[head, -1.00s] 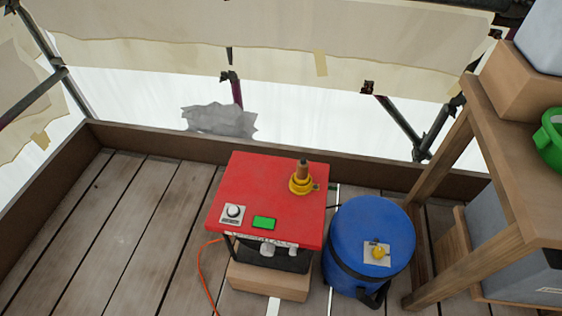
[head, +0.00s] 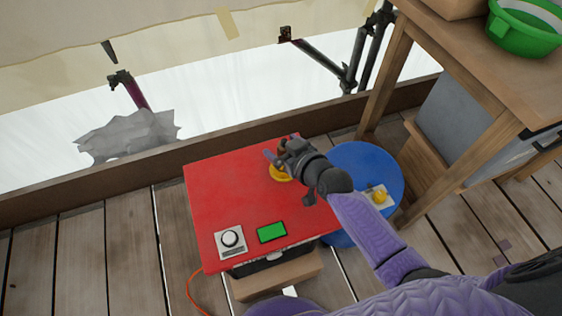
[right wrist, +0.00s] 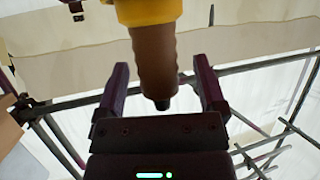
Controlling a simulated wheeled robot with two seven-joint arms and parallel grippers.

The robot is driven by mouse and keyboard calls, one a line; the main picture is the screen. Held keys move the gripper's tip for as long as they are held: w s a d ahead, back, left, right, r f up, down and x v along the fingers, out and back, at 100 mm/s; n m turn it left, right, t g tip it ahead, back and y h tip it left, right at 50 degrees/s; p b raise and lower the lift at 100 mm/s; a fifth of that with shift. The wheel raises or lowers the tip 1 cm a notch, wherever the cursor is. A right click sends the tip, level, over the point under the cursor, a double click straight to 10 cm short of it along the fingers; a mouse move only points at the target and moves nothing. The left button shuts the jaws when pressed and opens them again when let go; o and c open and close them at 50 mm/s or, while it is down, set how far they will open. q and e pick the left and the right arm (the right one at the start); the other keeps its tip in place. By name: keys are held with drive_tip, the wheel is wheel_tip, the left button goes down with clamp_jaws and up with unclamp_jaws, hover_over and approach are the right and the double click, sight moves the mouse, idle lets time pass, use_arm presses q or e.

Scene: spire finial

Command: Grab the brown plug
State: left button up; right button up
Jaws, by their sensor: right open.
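The brown plug (right wrist: 154,60) is a tapered brown piece with a dark tip, set in a yellow collar (right wrist: 147,10). In the right wrist view it lies between the two fingers of my right gripper (right wrist: 162,66), with a visible gap on each side. In the head view my right gripper (head: 279,156) is over the yellow collar (head: 280,173) on the red tabletop (head: 220,195) and hides most of the plug. My right gripper is open. My left gripper is not in view.
A white dial (head: 230,241) and a green panel (head: 271,232) sit at the tabletop's front. A blue drum (head: 355,160) with a yellow knob (head: 380,197) stands at right, partly behind my arm. A wooden bench (head: 480,75) holds a green basin (head: 525,30). Floorboards at left are clear.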

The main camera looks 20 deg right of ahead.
drive_tip(key=shift+b+x, duration=0.3)
drive_tip(key=shift+x, duration=0.75)
drive_tip(key=shift+s+d, duration=0.1)
clamp_jaws()
